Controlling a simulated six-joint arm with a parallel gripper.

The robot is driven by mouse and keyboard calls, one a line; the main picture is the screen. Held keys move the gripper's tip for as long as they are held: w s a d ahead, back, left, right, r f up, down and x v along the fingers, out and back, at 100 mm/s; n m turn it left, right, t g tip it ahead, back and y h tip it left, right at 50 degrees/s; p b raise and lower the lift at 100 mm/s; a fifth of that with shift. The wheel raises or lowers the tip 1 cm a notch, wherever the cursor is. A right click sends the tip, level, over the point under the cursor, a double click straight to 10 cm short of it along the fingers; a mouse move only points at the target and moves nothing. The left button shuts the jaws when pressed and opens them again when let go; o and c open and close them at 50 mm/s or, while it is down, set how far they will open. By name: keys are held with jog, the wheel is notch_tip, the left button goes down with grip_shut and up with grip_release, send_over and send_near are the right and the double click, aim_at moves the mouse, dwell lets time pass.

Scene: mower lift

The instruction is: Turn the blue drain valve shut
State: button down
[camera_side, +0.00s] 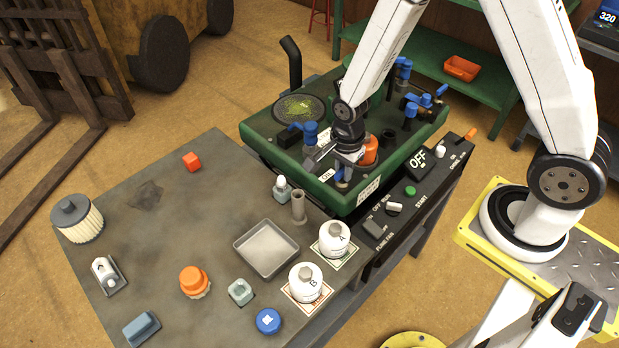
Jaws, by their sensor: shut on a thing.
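The blue drain valve (343,176) sits at the near front edge of the green machine deck (262,141). Only a small blue part of it shows beneath my gripper. My gripper (338,163) comes down from above and is shut on the blue drain valve. The jaws hide most of the handle, so its exact angle cannot be told.
An orange cap (370,150) stands close to the right of my gripper. Another blue fitting (310,131) stands to its left. A black control panel (420,160) runs along the deck's front. The grey table (150,250) holds bottles, a metal tray (266,248) and loose parts.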

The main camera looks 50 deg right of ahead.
jog(key=shift+m, duration=0.4)
jog(key=c, duration=0.6)
grip_release()
jog(key=shift+r, duration=0.1)
jog(key=shift+r, duration=3.85)
jog(key=shift+r, duration=0.1)
jog(key=shift+r, duration=9.9)
jog(key=shift+d, duration=0.1)
